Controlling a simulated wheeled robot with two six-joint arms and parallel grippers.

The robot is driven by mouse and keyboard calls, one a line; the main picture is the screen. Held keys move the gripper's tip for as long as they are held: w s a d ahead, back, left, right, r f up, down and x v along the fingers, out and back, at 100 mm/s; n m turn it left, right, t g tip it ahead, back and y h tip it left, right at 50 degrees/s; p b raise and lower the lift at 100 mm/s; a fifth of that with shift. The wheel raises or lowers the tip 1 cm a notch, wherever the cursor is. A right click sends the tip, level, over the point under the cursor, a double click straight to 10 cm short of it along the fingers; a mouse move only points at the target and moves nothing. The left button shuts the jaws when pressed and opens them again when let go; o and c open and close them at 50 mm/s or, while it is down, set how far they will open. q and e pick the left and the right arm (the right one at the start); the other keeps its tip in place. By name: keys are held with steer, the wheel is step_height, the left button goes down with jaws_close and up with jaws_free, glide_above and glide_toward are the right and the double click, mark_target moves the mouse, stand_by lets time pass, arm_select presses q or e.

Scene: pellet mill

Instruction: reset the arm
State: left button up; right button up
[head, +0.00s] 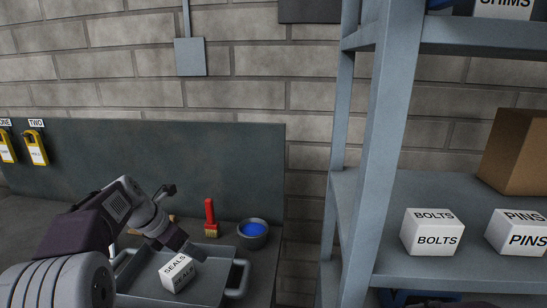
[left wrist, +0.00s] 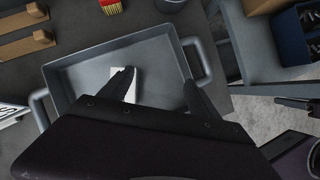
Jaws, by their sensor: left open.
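My left gripper (head: 178,217) comes in from the left in the head view, above the grey tray (head: 240,268). Its two dark fingers are spread apart, also in the left wrist view (left wrist: 158,92), with nothing held between them. A white box labelled SEALS (head: 178,273) sits in the tray below the gripper. In the left wrist view the white box (left wrist: 124,88) is partly hidden behind one finger.
A red brush (head: 210,218) and a bowl with blue contents (head: 253,234) stand behind the tray. Yellow padlocks (head: 35,148) hang on the back panel. A shelf rack (head: 375,150) at right holds BOLTS (head: 432,232) and PINS (head: 517,232) boxes and a cardboard box (head: 515,152).

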arm_select(q)
steer(key=s+d+f+m+g+y+p, duration=0.1)
steer(key=s+d+f+m+g+p, duration=0.25)
steer(key=s+d+m, duration=0.75)
steer(key=s+a+f+m+y, duration=0.2)
steer(key=s+f+m, duration=0.7)
steer(key=m, duration=0.9)
steer(key=shift+s+a+p, duration=0.35)
steer(key=shift+s+a, duration=0.1)
steer(key=shift+s, duration=0.3)
arm_select(e)
step_height(320, 180, up, 5)
steer(key=shift+d+r, duration=0.1)
steer(key=shift+r, duration=0.1)
